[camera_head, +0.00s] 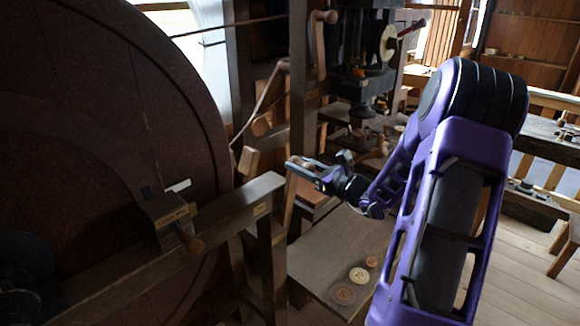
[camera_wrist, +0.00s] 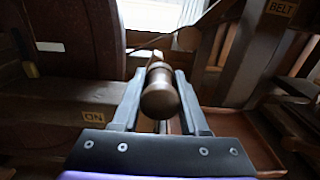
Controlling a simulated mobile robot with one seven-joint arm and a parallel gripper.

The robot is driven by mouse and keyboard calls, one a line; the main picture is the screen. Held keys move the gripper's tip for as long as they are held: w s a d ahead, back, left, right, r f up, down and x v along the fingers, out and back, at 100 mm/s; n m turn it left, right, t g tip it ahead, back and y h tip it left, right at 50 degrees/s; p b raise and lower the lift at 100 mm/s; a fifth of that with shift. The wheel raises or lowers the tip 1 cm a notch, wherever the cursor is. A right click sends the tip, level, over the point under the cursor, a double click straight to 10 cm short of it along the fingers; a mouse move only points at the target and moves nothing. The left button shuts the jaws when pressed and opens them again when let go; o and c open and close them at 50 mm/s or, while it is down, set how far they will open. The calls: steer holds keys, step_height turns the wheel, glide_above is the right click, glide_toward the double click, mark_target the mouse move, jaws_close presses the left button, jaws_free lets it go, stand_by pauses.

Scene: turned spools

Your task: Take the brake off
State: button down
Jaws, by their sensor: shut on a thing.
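A wooden lever (camera_head: 289,205), which looks like the brake lever, stands at the end of a dark beam (camera_head: 225,207) beside the large wheel. Its rounded brown knob (camera_wrist: 160,98) is in the middle of the wrist view, between my fingers. My gripper (camera_head: 299,166) is shut on this lever near its top; it also shows in the wrist view (camera_wrist: 160,80). A label reading like "ON" upside down (camera_wrist: 93,116) is on the beam left of my fingers. The lever's lower end is partly hidden.
The large dark red wheel (camera_head: 90,120) fills the left. A box with a wooden knob (camera_head: 168,218) sits on the beam. A post marked "BELT" (camera_wrist: 265,50) stands close at right. A bench (camera_head: 340,260) below my arm holds several round discs.

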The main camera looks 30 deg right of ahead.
steer(key=shift+w+d+f, duration=0.15)
steer(key=shift+d, duration=0.35)
steer(key=shift+w+d+f, duration=0.15)
steer(key=shift+d, duration=0.35)
steer(key=shift+w+d+f, duration=0.15)
steer(key=shift+d, duration=0.35)
steer(key=shift+c, duration=2.2)
jaws_free()
steer(key=v, duration=1.7)
steer(key=shift+s+b, duration=0.2)
steer(key=shift+b, duration=0.1)
